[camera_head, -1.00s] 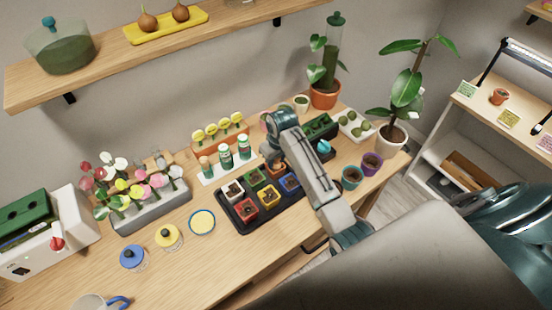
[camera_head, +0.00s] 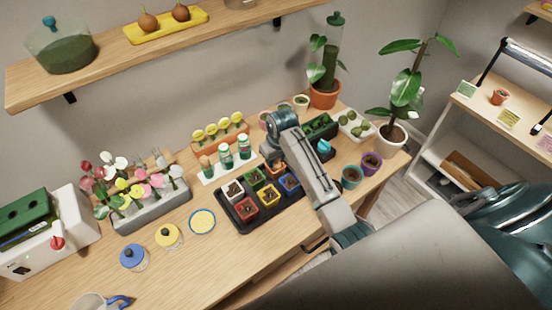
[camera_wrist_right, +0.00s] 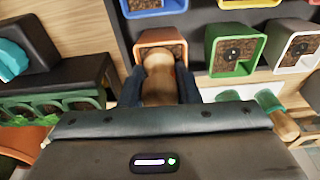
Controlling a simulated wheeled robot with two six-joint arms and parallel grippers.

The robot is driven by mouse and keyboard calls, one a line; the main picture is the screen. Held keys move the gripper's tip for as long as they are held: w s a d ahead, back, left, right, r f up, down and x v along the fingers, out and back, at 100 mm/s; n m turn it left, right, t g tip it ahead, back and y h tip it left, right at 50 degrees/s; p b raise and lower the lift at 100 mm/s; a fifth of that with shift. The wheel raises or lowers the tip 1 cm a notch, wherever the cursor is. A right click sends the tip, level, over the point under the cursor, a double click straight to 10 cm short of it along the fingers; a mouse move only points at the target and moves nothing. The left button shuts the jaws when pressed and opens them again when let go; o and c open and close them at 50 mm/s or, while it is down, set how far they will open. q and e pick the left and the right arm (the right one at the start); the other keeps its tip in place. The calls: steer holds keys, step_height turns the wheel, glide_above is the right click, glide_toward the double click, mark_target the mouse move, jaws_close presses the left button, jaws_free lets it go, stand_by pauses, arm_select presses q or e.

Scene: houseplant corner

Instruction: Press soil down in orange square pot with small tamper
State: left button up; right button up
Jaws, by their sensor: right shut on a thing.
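The orange square pot (camera_wrist_right: 174,36), with dark brown soil inside, sits in the black tray (camera_wrist_right: 117,12) in the right wrist view. My right gripper (camera_wrist_right: 160,88) is shut on the small tamper (camera_wrist_right: 158,72), a light wooden piece with a rounded top. The tamper is at the near side of the pot in that view and overlaps its opening. Its lower end is hidden, so I cannot tell whether it touches the soil. In the head view my right gripper (camera_head: 271,157) is over the tray's back edge and mostly hides the pot. My left gripper is not in view.
Several other square pots share the tray, including green (camera_wrist_right: 236,48), white (camera_wrist_right: 297,46) and red (camera_head: 246,209). Green-capped bottles (camera_head: 244,147) stand close behind the tray, left of my arm. Round pots (camera_head: 351,176) stand to the right.

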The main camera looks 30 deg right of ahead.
steer(key=shift+s+f, duration=0.25)
steer(key=shift+f, duration=0.05)
steer(key=shift+w+r, duration=0.15)
steer(key=shift+r, duration=0.5)
steer(key=shift+w+r, duration=0.15)
steer(key=shift+r, duration=2.85)
steer(key=shift+f, duration=0.15)
steer(key=shift+s+f+b, duration=0.15)
steer(key=shift+f+b, duration=0.5)
steer(key=shift+f, duration=2.05)
steer(key=shift+f, duration=0.5)
steer(key=shift+s+a+f+p, duration=0.1)
steer(key=shift+s+f+p, duration=0.15)
steer(key=shift+p, duration=0.4)
